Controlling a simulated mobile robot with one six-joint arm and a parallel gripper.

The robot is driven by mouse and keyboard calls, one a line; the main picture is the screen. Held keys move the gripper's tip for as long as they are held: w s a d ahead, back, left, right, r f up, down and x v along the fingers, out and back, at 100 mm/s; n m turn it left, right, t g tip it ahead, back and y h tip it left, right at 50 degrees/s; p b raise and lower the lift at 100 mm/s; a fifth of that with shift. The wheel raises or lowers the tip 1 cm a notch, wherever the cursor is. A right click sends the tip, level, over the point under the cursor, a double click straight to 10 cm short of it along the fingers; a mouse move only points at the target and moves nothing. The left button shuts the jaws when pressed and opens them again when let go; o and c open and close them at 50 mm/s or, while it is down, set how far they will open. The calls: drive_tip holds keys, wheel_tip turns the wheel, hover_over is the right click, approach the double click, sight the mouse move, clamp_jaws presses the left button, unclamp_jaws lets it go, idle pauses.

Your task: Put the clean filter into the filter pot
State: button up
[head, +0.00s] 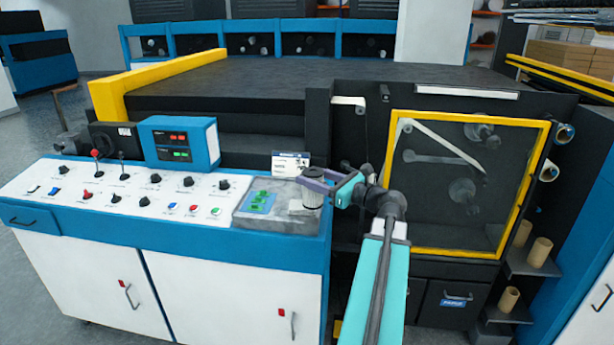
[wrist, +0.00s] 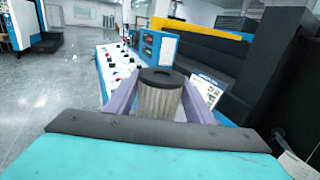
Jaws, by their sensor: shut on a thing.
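A pleated grey filter with a dark cap (wrist: 160,98) stands upright between the two purple fingers of my gripper (wrist: 163,100) in the wrist view. In the head view my gripper (head: 318,184) is shut on the filter (head: 312,198), over the right end of the control console. The filter's lower end is above or at a grey tray (head: 288,222); I cannot tell whether it touches. I cannot make out the filter pot in either view.
A blue-and-green item (head: 258,202) lies in the tray left of the filter. A small white card (head: 290,163) stands behind it. Knobs and switches (head: 155,181) cover the console to the left. A yellow-framed guard (head: 470,185) is to the right of my gripper.

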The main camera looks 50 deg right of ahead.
drive_tip(key=shift+s+a+r, duration=0.1)
drive_tip(key=shift+s+a, duration=0.15)
drive_tip(key=shift+s, duration=0.35)
idle(0.3)
